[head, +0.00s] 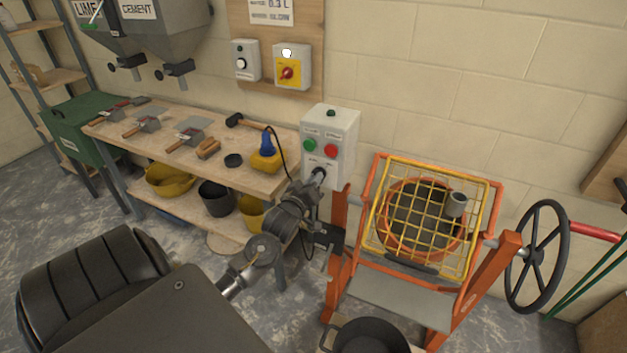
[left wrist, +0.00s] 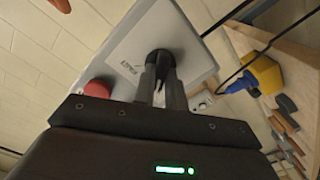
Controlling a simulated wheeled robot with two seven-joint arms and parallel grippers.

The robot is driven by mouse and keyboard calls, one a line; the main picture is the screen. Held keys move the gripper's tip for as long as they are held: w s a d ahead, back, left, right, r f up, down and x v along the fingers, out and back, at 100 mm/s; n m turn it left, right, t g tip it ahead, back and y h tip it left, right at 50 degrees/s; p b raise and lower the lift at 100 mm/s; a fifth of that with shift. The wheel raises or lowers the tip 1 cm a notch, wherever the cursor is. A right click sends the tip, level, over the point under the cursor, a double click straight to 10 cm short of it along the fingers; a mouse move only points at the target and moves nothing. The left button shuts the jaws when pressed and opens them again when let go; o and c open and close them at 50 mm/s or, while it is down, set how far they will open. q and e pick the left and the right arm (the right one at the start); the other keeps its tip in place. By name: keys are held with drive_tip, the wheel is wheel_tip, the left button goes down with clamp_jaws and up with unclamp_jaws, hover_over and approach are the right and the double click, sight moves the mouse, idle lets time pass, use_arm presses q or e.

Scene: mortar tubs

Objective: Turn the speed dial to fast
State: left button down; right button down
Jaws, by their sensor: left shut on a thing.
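The grey control box (head: 341,133) is on an orange post beside the mixer, with a green button (head: 309,145), a red button (head: 331,152) and a dark lamp on top. My left gripper (head: 319,177) is at the lower part of the box's front face. In the left wrist view its two fingers (left wrist: 160,85) are shut on the black speed dial (left wrist: 160,60). The dial's pointer and most of its markings are hidden or too small to read. The red button (left wrist: 97,89) shows beside the fingers there. My right gripper is in neither view.
The mixer with its yellow grid (head: 471,205) and black handwheel (head: 537,257) stands to the right. The wooden bench (head: 262,188) with trowels and a blue-and-yellow tool (head: 265,158) is to the left. A black tub (head: 370,338) stands below the mixer.

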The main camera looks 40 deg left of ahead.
use_arm(q)
drive_tip(key=shift+m, duration=0.3)
drive_tip(key=shift+d+m+p, duration=0.1)
drive_tip(key=shift+m+p, duration=2.4)
drive_tip(key=shift+m, duration=4)
drive_tip(key=c, duration=1.4)
unclamp_jaws()
drive_tip(key=shift+c, duration=0.2)
